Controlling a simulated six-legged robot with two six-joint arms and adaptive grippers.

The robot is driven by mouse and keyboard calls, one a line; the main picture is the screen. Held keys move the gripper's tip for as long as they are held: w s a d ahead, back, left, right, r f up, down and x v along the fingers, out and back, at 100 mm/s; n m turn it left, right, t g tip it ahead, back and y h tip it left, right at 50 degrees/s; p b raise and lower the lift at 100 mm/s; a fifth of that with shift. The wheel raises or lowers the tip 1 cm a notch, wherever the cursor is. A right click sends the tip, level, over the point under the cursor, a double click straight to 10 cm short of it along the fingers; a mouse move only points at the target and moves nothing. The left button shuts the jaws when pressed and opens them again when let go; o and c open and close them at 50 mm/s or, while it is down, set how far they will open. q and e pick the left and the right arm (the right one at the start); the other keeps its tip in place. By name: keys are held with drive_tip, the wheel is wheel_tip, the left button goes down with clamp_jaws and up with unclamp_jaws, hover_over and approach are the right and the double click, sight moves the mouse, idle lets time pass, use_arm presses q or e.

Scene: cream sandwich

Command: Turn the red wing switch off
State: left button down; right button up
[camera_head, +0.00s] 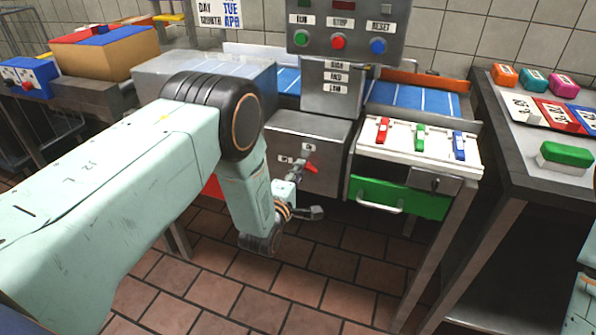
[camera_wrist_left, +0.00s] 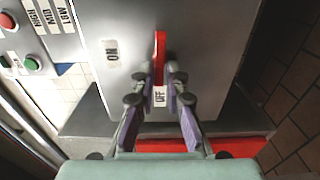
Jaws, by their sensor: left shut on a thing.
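The red wing switch (camera_head: 311,167) is on the front of a grey metal box below the control panel. In the left wrist view the switch (camera_wrist_left: 160,48) shows as a narrow red bar, with the "OFF" label (camera_wrist_left: 159,97) near its lower end and the "ON" label (camera_wrist_left: 111,50) to its left. My left gripper (camera_wrist_left: 160,76) is at the switch, its two fingertips shut on the lower end of the bar. In the head view my left gripper (camera_head: 297,181) is partly hidden by its own wrist. My right gripper is out of view.
A control panel (camera_head: 346,20) with several coloured buttons stands above the box. To the right are a white panel (camera_head: 400,150) with red, green and blue levers and a green drawer (camera_head: 400,196). The tiled floor (camera_head: 330,270) in front is clear.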

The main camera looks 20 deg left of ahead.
use_arm(q)
drive_tip(key=shift+s+d+f, duration=0.1)
drive_tip(key=shift+f, duration=0.1)
drive_tip(key=c, duration=1.4)
unclamp_jaws()
drive_tip(key=shift+r, duration=0.15)
drive_tip(key=shift+c, duration=0.2)
drive_tip(key=s, duration=1.2)
drive_tip(key=shift+a, duration=0.25)
drive_tip(key=shift+o, duration=0.2)
